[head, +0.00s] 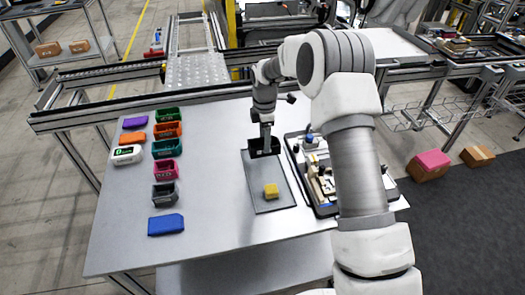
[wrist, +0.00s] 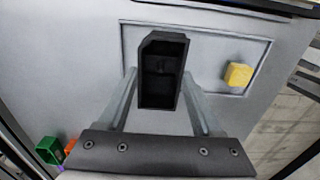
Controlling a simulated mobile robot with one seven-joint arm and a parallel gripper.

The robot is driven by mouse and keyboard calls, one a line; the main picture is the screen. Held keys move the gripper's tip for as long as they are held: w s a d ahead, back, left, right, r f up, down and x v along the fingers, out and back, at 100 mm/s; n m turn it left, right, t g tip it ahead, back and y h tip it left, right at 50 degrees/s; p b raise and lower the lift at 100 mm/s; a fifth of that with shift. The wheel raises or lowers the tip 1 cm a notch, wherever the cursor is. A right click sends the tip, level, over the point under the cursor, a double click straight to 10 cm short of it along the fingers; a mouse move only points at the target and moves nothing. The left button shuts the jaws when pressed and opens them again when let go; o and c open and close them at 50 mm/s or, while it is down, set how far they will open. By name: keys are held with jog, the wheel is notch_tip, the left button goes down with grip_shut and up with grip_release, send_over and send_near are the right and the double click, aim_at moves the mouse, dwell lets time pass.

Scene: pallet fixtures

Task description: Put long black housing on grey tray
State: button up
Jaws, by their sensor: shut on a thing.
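The long black housing (head: 255,147) is at the far end of the grey tray (head: 258,173). My gripper (head: 266,144) is shut on it from above. In the wrist view the black housing (wrist: 162,72) sits between my two grey fingers, its open hollow facing the camera.
A black-rimmed fixture tray with parts (head: 318,190) is right of the grey tray, partly behind my arm. Several coloured bins, including a green one (head: 166,114), stand in a column to the left. A blue block (head: 166,224) lies at front left. The table between is clear.

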aim_at(263, 152)
jog(key=shift+s+a+f, duration=0.35)
jog(key=shift+s, duration=0.15)
jog(key=shift+f, duration=2)
jog(key=shift+f, duration=0.2)
jog(key=o, duration=1.5)
jog(key=shift+r, duration=0.1)
